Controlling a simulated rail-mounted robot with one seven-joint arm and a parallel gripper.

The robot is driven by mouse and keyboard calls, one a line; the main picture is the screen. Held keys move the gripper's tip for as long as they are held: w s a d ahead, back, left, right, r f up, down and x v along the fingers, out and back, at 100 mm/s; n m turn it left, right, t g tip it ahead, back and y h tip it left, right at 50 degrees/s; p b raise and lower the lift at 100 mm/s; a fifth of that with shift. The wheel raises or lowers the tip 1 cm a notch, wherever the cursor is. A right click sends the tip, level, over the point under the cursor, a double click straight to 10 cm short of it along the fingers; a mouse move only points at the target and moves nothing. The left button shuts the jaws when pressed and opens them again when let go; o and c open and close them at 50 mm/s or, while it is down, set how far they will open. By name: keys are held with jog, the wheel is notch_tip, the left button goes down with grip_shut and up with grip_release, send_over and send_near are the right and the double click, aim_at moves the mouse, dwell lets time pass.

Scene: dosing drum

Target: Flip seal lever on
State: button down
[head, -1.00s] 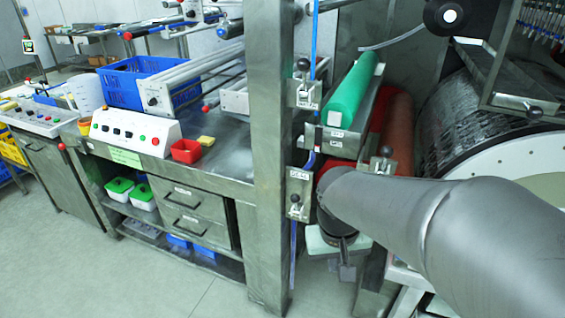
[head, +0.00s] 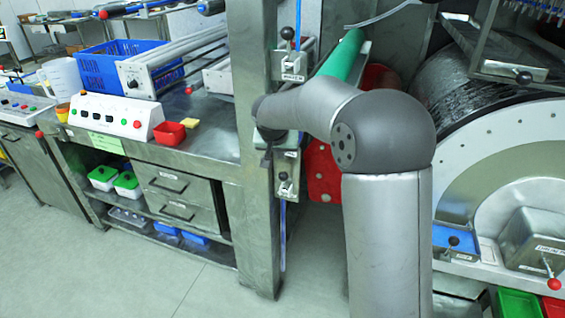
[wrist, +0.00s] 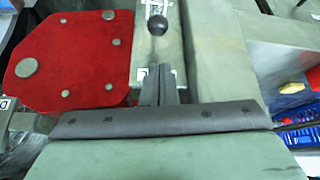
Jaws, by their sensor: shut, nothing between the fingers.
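A lever with a black ball knob (wrist: 157,25) stands on a metal plate fixed to the steel post, straight beyond my fingertips in the wrist view. It appears to be the lower post lever (head: 283,177) in the head view; its label is too small to read. My gripper (wrist: 158,70) is shut and empty, its fingers over the plate and a short gap from the knob. In the head view my gripper (head: 268,138) is beside the post, mostly hidden behind my arm. Another lever (head: 288,34) sits higher on the post.
A red panel (wrist: 75,60) lies left of the lever in the wrist view. The bench (head: 215,148) with a red box (head: 169,133) is left of the post (head: 256,220).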

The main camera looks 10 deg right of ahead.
jog(key=p, duration=0.1)
send_over(284, 184)
jog(key=w, duration=0.1)
jog(key=f, duration=0.8)
jog(key=shift+w+f, duration=0.2)
jog(key=shift+s+d+f+b, duration=0.1)
jog(key=shift+f+b, duration=0.1)
jog(key=shift+b, duration=0.5)
